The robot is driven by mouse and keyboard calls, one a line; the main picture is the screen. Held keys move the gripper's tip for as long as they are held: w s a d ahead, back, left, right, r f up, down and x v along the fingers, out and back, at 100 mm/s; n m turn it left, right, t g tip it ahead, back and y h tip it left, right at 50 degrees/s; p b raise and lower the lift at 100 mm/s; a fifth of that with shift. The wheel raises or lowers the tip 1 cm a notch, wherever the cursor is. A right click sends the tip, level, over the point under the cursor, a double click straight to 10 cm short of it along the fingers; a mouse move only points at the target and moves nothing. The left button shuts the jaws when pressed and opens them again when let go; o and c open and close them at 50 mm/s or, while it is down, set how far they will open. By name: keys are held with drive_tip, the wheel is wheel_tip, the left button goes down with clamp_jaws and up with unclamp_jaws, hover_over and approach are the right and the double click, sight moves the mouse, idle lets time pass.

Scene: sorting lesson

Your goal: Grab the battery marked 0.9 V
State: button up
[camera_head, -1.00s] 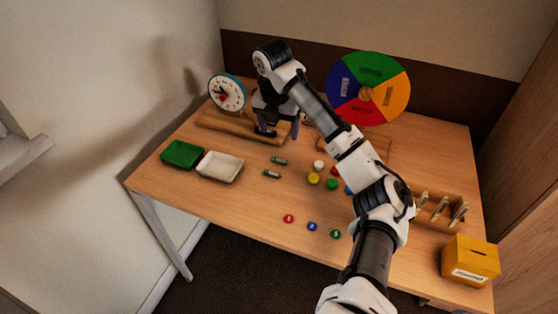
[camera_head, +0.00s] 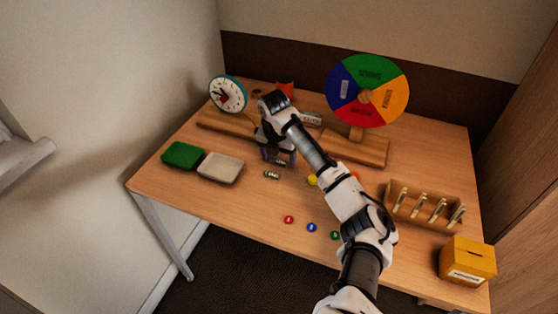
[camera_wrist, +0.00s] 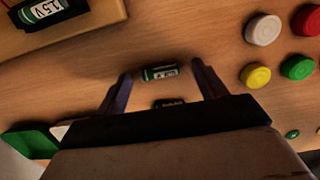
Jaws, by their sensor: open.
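Two small green-and-white batteries lie on the table. The farther battery (camera_head: 279,162) lies between my gripper's fingers; it also shows in the wrist view (camera_wrist: 160,72), with a printed label too small to read surely. The nearer battery (camera_head: 272,174) lies just in front; in the wrist view it (camera_wrist: 170,103) is mostly hidden by my gripper's body. I cannot tell which one is marked 0.9 V. My gripper (camera_wrist: 162,72) is open and points down, one finger on each side of the farther battery, apart from it. A larger battery (camera_wrist: 43,10) reading 1.5 V is on a wooden board.
A green tray (camera_head: 183,154) and a white tray (camera_head: 221,168) stand left. Coloured discs, including a yellow one (camera_wrist: 256,75) and a white one (camera_wrist: 263,29), lie right of my gripper. A clock (camera_head: 228,95), colour wheel (camera_head: 390,72), wooden rack (camera_head: 425,214) and yellow box (camera_head: 468,260) stand around.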

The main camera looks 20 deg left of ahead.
drive_tip(key=c, duration=1)
drive_tip(key=shift+r, duration=0.1)
drive_tip(key=shift+c, duration=0.2)
